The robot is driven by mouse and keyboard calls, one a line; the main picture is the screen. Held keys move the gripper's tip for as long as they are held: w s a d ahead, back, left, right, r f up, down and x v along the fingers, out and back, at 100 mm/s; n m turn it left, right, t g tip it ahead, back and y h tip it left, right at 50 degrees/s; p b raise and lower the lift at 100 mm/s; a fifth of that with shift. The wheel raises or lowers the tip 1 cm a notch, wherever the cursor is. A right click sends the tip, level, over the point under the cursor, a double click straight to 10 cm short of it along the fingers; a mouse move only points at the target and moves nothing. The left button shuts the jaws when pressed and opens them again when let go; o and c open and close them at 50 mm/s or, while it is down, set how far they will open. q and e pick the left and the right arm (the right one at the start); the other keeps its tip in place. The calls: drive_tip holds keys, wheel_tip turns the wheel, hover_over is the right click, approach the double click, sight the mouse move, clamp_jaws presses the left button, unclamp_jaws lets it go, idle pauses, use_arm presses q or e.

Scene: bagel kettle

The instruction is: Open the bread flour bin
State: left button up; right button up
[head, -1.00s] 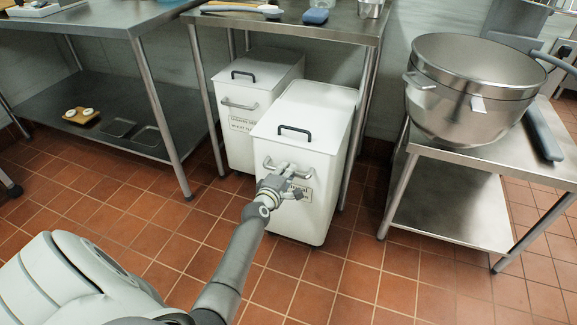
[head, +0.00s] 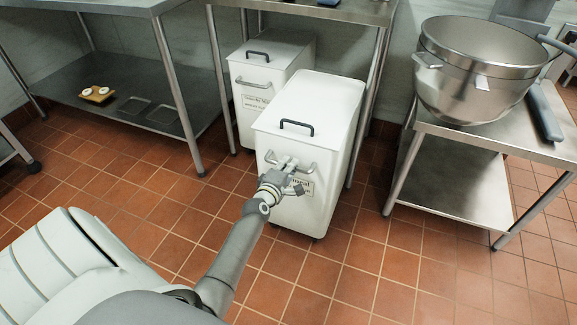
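Two white flour bins with labels stand at the steel table. The front bin (head: 329,125) is pulled forward of the table edge, and its label is partly hidden by my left gripper. Its lid (head: 309,105) is down, with a dark handle (head: 297,127) on top and a metal bar handle (head: 308,172) on the front face. My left gripper (head: 288,166) is at this bar handle; its fingers overlap the bar, and I cannot tell whether they close on it. The rear bin (head: 268,77) stands behind to the left, lid down; its label is too small to read surely. My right gripper is not in view.
A steel table (head: 350,11) stands over the bins, its legs close beside them. A steel stand (head: 470,135) at right bears a large pot (head: 470,85). At left is a shelved table (head: 105,72). The tiled floor (head: 350,275) in front is clear.

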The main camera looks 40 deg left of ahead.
use_arm(q)
drive_tip(key=o, duration=0.5)
drive_tip(key=shift+c, duration=0.2)
drive_tip(key=v, duration=1.2)
drive_tip(key=shift+d, duration=0.1)
